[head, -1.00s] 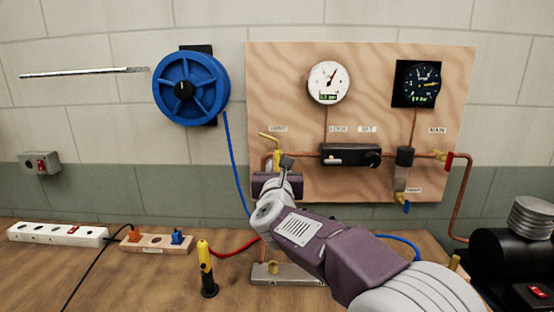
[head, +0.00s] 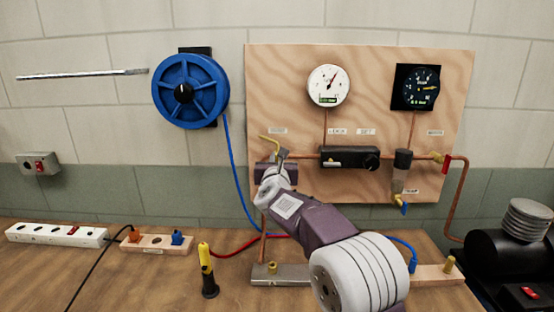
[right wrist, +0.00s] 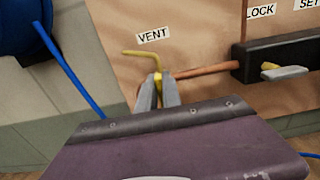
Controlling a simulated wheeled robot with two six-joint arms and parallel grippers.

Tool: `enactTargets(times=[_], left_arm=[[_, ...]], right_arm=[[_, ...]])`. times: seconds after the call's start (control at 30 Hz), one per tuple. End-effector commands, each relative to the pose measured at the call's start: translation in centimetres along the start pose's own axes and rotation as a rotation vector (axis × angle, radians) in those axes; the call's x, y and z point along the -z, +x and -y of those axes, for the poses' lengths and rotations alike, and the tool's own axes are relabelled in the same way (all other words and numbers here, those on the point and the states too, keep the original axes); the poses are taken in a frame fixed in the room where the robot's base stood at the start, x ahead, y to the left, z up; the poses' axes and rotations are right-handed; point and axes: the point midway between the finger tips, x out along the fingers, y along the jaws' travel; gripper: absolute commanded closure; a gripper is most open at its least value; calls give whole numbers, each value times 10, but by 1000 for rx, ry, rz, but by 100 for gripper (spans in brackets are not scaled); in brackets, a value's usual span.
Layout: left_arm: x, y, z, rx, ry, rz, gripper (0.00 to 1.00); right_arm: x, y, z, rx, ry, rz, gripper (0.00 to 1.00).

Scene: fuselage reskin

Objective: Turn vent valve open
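The vent valve (head: 269,138) has a bent yellow lever on the left of the wooden panel. In the right wrist view its lever (right wrist: 141,53) points left under the VENT label, then bends down between my fingers. My right gripper (head: 282,153) reaches the valve. In the right wrist view its two grey fingers (right wrist: 159,82) are close together on either side of the yellow stem and look shut on it. The wrist hides the valve's lower part. My left gripper is not in view.
The wooden panel (head: 440,80) carries two gauges and a black regulator (head: 345,157) just right of the valve. A blue hose reel (head: 205,75) hangs to the left. A yellow-black tool (head: 207,270) stands on the bench, with power strips (head: 55,235) to its left.

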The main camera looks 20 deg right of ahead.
Motion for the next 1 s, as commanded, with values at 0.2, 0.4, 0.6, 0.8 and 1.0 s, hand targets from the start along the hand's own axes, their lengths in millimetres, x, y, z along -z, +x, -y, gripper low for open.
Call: enactTargets(times=[0.2,0.4,0.6,0.8,1.0], left_arm=[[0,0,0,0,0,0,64],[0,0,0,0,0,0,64],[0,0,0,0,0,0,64],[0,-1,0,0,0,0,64],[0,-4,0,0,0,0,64]], right_arm=[[1,0,0,0,-7,-2,100],[1,0,-1,-1,-68,-3,100],[2,0,-4,-1,-210,-3,100],[2,0,-7,-1,-398,-3,100],[4,0,-10,-2,-589,-4,100]])
